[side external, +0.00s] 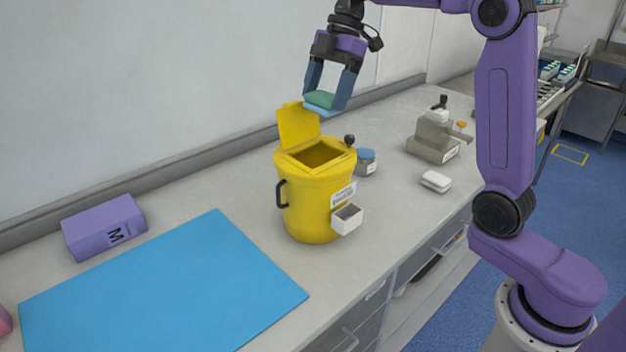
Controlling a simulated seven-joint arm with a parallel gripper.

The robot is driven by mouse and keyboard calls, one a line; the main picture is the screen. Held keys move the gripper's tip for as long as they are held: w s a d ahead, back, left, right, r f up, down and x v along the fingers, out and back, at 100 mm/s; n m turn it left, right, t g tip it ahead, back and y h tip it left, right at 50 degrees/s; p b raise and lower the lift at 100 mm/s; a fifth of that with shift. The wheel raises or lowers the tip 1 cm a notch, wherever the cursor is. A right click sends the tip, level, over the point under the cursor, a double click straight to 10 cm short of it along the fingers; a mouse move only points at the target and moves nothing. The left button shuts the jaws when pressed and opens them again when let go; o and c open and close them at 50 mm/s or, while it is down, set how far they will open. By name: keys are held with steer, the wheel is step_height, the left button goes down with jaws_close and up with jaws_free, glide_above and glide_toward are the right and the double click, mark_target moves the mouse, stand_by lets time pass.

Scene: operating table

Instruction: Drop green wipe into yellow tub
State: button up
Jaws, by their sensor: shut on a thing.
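The yellow tub (312,212) stands upright on the grey counter with its lid (298,124) raised at the back and a square opening on top. My gripper (327,100) is shut on the green wipe (320,98), which has a blue underside. It holds the wipe in the air, above the tub and near the raised lid. In this view the wipe appears at the lid's upper right edge; how far it is from the lid in depth I cannot tell.
A blue mat (160,290) and a purple box (104,226) lie left of the tub. A small white box (347,219) is at the tub's front. A blue-lidded jar (366,162), a white block (436,181) and a grey device (434,140) are to the right.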

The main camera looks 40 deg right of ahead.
steer(key=shift+f, duration=2.35)
steer(key=o, duration=1)
steer(key=v, duration=1.2)
steer(key=shift+r, duration=0.1)
